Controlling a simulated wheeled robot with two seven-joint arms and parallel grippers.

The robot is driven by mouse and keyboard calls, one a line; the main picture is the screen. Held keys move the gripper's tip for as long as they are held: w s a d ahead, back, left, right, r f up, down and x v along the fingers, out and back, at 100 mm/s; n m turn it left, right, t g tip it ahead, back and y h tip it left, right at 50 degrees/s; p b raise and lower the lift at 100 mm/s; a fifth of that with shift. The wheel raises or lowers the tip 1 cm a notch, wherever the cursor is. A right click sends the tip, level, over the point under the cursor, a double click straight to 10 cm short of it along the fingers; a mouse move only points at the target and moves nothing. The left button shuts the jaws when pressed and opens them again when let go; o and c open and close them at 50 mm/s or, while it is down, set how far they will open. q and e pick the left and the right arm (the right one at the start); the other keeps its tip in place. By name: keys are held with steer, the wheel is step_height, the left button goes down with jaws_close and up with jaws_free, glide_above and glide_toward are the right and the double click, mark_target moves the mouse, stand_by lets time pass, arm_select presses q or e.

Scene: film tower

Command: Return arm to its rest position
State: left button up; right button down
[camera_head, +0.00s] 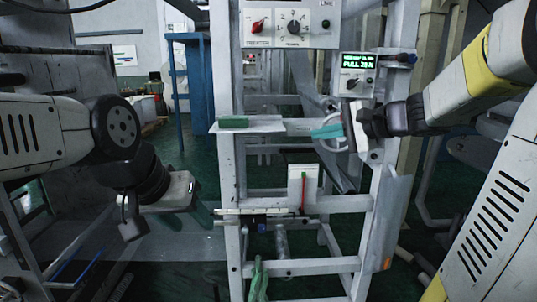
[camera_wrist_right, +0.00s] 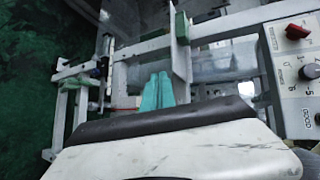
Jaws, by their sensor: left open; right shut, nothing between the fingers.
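My right arm comes in from the right in the head view. Its gripper (camera_head: 327,131) has teal fingers pointing left, beside the upright of the white frame. In the right wrist view its two teal fingers (camera_wrist_right: 157,92) lie together, with nothing between them. My left gripper (camera_head: 204,214) hangs at the left, left of the frame. Its fingers are dark and partly hidden by its own body; it appears to hold nothing. The white frame (camera_head: 229,170) stands in the middle.
A control panel (camera_head: 273,40) with a red knob is at the top of the frame. A small box with a green "PULL" display (camera_head: 357,60) is above my right gripper. A shelf with a green block (camera_head: 234,121) sits to its left. A blue stand (camera_head: 196,80) is behind.

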steer(key=s+a+f+n+g+h, duration=0.2)
steer(key=s+f+n, duration=0.1)
steer(key=s, duration=0.4)
steer(key=s+a+f+n+g+h, duration=0.1)
steer(key=s+a+f+n+g, duration=0.15)
steer(key=s, duration=0.45)
steer(key=s+d+f+n+h, duration=0.4)
steer(key=s+f+n, duration=0.1)
steer(key=s, duration=0.2)
steer(key=shift+s+d+t+h, duration=0.3)
steer(key=shift+s+d+t, duration=0.05)
steer(key=shift+t, duration=0.1)
